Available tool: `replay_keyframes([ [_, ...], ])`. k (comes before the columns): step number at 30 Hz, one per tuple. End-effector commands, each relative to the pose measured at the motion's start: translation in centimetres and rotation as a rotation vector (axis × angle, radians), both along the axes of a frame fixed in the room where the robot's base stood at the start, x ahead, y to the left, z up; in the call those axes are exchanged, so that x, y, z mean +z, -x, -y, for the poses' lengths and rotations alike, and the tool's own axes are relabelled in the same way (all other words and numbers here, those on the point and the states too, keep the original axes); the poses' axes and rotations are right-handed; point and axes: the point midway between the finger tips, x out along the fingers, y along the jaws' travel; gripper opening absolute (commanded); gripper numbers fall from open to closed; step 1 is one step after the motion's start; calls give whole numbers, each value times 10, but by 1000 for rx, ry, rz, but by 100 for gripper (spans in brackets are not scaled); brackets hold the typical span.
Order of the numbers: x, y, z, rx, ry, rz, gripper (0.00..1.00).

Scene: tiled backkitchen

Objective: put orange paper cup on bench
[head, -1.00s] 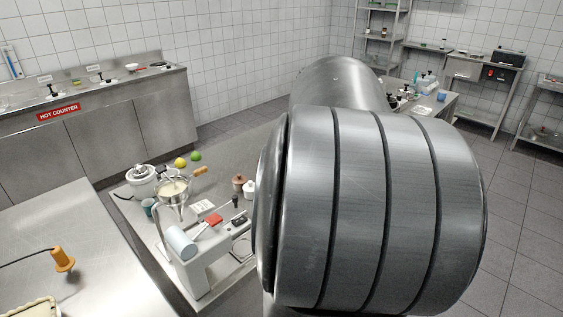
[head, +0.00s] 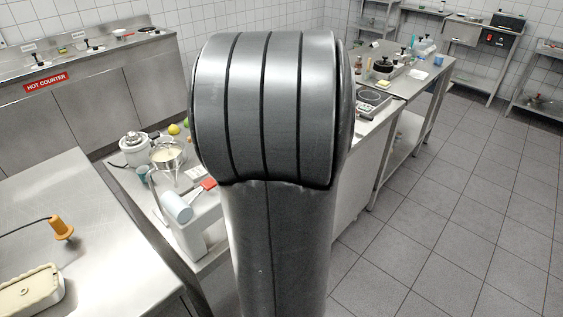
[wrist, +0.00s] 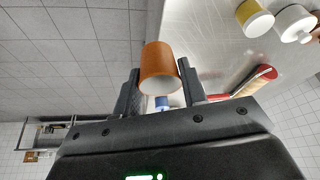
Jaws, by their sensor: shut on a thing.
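In the wrist view the orange paper cup (wrist: 158,62) sits between the two dark fingers of my gripper (wrist: 157,76), which is shut on it. The cup's pale open end faces the lower edge of the picture. In the head view my own arm hides the gripper and the cup. Several steel work surfaces are in the head view: a bench at the front left (head: 95,215), and a long bench at the back right (head: 428,72). I cannot tell which one the task means.
A low table behind my arm holds a white pot (head: 134,149), a bowl on a stand (head: 167,157) and a light blue cylinder (head: 176,207). An orange-handled tool (head: 62,228) and a tray (head: 27,295) are on the front-left bench. The tiled floor (head: 455,220) at right is clear.

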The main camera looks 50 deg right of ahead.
Motion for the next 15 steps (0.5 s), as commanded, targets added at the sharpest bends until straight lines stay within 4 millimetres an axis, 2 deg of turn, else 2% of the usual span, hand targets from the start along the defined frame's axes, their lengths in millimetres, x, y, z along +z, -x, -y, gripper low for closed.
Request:
replay_keyframes([
  [3,-18,-27,-8,3,-1,-5,16],
  [9,-37,-60,-17,1,0,-2,16],
  [15,-46,-69,-20,-1,0,0,16],
])
